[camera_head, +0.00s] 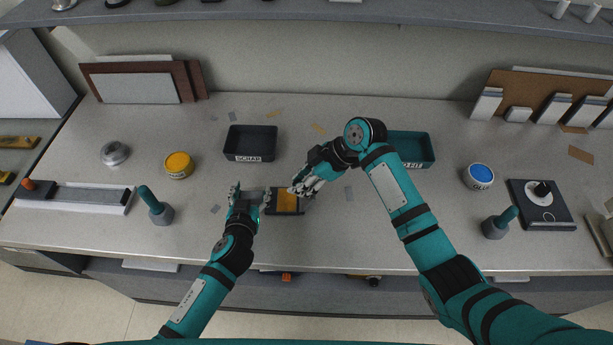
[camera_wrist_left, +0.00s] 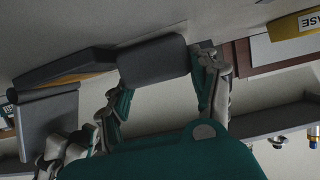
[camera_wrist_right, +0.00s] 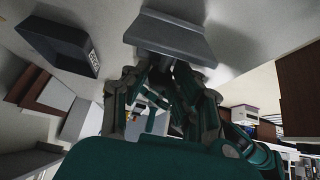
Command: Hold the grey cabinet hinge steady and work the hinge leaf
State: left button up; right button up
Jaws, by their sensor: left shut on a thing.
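The grey cabinet hinge (camera_head: 254,193) is low over the middle of the bench. My left gripper (camera_head: 250,197) is shut on it; in the left wrist view a grey block (camera_wrist_left: 153,62) of it sits between the fingers (camera_wrist_left: 165,90). A flat dark grey plate (camera_wrist_left: 62,66) reaches to the left there; I cannot tell whether it is the hinge leaf. My right gripper (camera_head: 305,182) is just right of the hinge, above an orange-topped dark pad (camera_head: 287,201). In the right wrist view a grey piece (camera_wrist_right: 170,38) lies beyond its fingers (camera_wrist_right: 167,72); contact and finger gap are unclear.
A dark scrap tray (camera_head: 250,142) is behind my left gripper, and a teal tray (camera_head: 412,148) is behind my right arm. A yellow tin (camera_head: 178,165) and a teal-handled tool (camera_head: 155,207) stand left; a blue-topped tin (camera_head: 479,176) stands right. A shelf overhangs the back.

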pick_arm(q)
jog(key=shift+s+f, duration=0.1)
jog(key=shift+f, duration=0.1)
pick_arm(e)
jog(key=shift+c, duration=1.4)
jog(key=shift+a+f, duration=0.1)
jog(key=shift+a, duration=0.7)
jog(key=o, duration=0.9)
jog(key=shift+d, duration=0.1)
pick_arm(q)
jog(key=o, duration=1.7)
jog(key=shift+r, duration=0.1)
pick_arm(e)
jog(key=v, duration=1.2)
